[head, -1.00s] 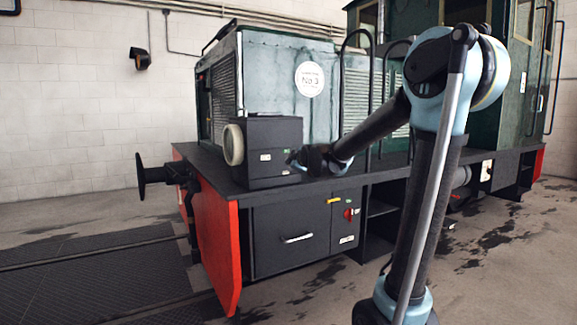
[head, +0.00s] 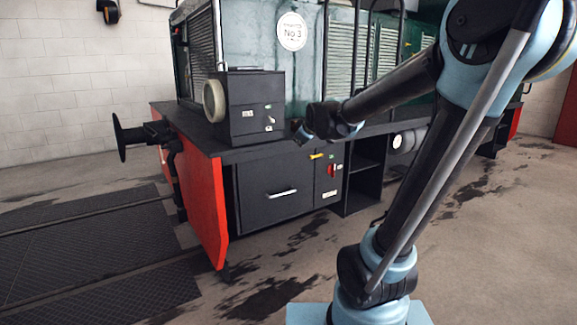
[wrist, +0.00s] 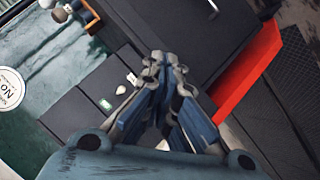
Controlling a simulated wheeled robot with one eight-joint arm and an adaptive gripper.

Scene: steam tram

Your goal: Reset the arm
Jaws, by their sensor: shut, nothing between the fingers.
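My arm reaches from the right of the head view toward the front of the green tram. My gripper (wrist: 160,72) shows in the wrist view with its fingertips together and nothing between them. In the head view my gripper (head: 300,132) is small and dark, near the right side of the black box lamp (head: 248,107). I cannot tell from the head view whether it touches the box. In the wrist view the fingers hang over the dark box and footplate area.
The green tram body (head: 262,50) stands behind the box. Below the footplate are a black drawer with a silver handle (head: 283,193), a red switch (head: 332,170) and a yellow handle (head: 317,156). A red end plate (head: 207,208) and a buffer (head: 122,137) stick out left. Open floor lies in front.

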